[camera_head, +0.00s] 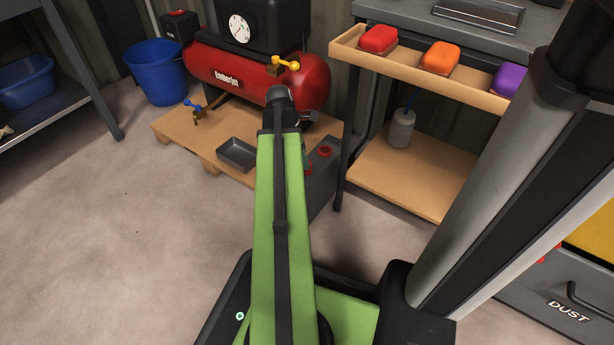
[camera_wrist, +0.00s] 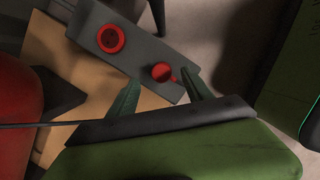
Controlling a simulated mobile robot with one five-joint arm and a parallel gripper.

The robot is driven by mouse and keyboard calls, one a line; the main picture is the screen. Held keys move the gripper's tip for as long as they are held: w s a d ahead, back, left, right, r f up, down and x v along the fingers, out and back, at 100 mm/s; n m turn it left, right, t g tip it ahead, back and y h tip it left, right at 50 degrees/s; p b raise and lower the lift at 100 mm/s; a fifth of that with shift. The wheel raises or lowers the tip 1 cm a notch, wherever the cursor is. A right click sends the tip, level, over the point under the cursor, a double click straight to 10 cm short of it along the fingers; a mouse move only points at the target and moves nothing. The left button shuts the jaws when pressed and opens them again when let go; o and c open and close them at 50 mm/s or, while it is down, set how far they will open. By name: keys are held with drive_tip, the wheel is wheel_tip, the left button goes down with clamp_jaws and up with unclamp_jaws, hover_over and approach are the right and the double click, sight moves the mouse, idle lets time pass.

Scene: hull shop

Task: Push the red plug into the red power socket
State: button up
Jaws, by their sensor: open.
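The red power socket (camera_wrist: 110,39) is a round red ring on the top of a dark grey box (camera_wrist: 140,45) in the wrist view. It also shows in the head view (camera_head: 325,151), just right of my arm. The red plug (camera_wrist: 162,72) is on the same box, near its end, right of and below the socket in the wrist view. Whether it is seated in anything I cannot tell. My gripper (camera_wrist: 162,77) is open, with one finger on each side of the plug in the picture; contact is not clear.
A red compressor (camera_head: 222,72) stands on a wooden pallet (camera_head: 172,130) behind the box, with a grey tray (camera_head: 237,154) in front. A workbench shelf (camera_head: 400,180) stands at right. A blue bucket (camera_head: 156,72) is at back left. The floor at left is clear.

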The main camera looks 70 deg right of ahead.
drive_tip(key=shift+r, duration=0.1)
drive_tip(key=b+x, duration=0.5)
drive_tip(key=shift+a+f, duration=0.1)
drive_tip(key=shift+f, duration=0.15)
drive_tip(key=shift+r, duration=0.15)
clamp_jaws()
wheel_tip(320, 180, up, 10)
drive_tip(key=p, duration=1)
